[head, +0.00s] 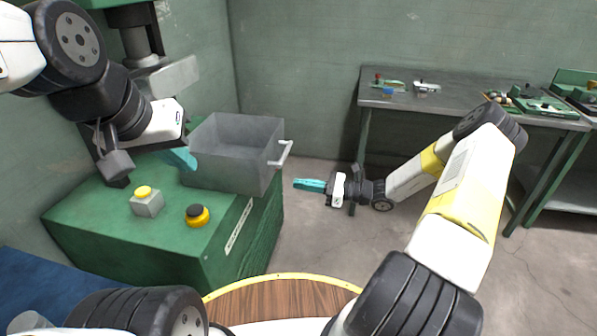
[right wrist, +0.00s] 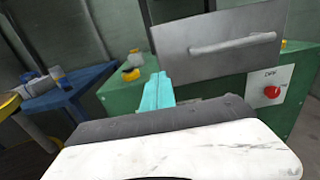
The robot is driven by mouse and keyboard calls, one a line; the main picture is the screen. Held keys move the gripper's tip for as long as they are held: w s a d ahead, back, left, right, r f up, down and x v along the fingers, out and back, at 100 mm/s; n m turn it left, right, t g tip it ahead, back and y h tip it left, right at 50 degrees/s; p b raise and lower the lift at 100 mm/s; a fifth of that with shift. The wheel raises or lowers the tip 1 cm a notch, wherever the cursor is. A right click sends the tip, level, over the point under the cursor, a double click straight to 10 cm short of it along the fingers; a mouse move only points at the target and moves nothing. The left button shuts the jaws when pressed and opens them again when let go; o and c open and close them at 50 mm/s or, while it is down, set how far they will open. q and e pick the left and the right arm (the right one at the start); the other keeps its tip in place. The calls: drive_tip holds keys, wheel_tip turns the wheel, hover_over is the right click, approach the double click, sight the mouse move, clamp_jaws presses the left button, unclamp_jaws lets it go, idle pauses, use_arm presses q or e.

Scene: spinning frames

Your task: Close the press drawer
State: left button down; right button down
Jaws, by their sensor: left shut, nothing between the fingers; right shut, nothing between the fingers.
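The press drawer (head: 226,160) is a grey metal box that stands out from the green press (head: 150,225), with its open top showing. Its front carries a light handle (head: 282,154) on the right side. In the right wrist view the drawer front (right wrist: 215,42) and its handle (right wrist: 236,45) fill the upper middle. My right gripper (head: 296,184) is shut and empty, just right of and below the handle, apart from it. Its turquoise fingers (right wrist: 157,92) show below the drawer front in the right wrist view. My left gripper (head: 183,160) is shut and empty at the drawer's left side; whether it touches is unclear.
The press top bears a yellow button on a grey box (head: 147,201) and a yellow-black knob (head: 197,215). A metal workbench (head: 460,103) with tools stands at the back right. The floor between is clear.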

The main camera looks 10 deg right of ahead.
sight(261, 179)
drive_tip(key=x, duration=1)
drive_tip(key=shift+a, duration=0.15)
drive_tip(key=shift+a, duration=0.1)
